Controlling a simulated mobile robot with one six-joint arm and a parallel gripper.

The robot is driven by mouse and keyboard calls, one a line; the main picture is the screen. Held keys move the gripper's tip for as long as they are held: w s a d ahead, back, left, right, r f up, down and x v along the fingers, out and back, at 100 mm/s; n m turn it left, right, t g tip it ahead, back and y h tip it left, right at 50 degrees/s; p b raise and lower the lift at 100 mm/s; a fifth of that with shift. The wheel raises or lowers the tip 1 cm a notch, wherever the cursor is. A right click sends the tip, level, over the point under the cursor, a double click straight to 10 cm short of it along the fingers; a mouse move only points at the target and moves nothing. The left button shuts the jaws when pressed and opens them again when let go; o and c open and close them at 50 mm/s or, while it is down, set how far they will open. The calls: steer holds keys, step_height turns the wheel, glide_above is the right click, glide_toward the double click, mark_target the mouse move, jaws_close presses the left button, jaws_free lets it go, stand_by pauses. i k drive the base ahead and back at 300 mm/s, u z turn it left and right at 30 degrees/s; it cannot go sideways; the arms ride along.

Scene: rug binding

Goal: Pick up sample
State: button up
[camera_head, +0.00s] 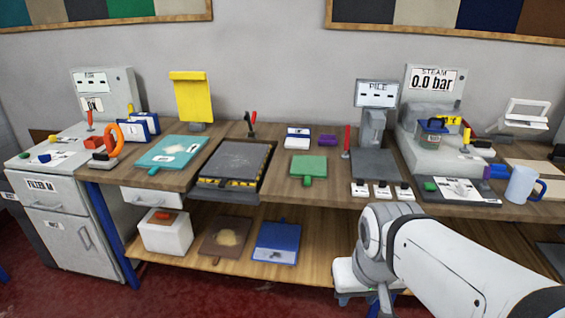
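Several flat, tabbed pieces could be the sample; I cannot tell which one is meant. A teal piece (160,159) with small white labels lies on the bench at left. A smaller green piece (308,168) lies flat near the bench's middle. On the lower shelf are a brown piece (213,249) with a tan patch and a blue piece (277,253) with a white label. My arm comes in from the lower right. My gripper (368,298) is low at the bottom edge, right of the blue piece and apart from it. Its fingers are mostly hidden.
A dark plate (236,161) in a striped frame sits mid-bench. A yellow panel (191,98) stands behind. The pile device (374,118), steam machine (437,110) and mug (521,186) crowd the right. A white box (165,238) sits on the shelf. Red floor is clear in front.

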mark_target(307, 167)
steer(key=u, duration=0.65)
steer(key=k, duration=1)
steer(key=u, duration=0.55)
steer(key=i, duration=0.65)
steer(key=z, duration=0.75)
steer(key=i, duration=1.65)
steer(key=z, duration=0.3)
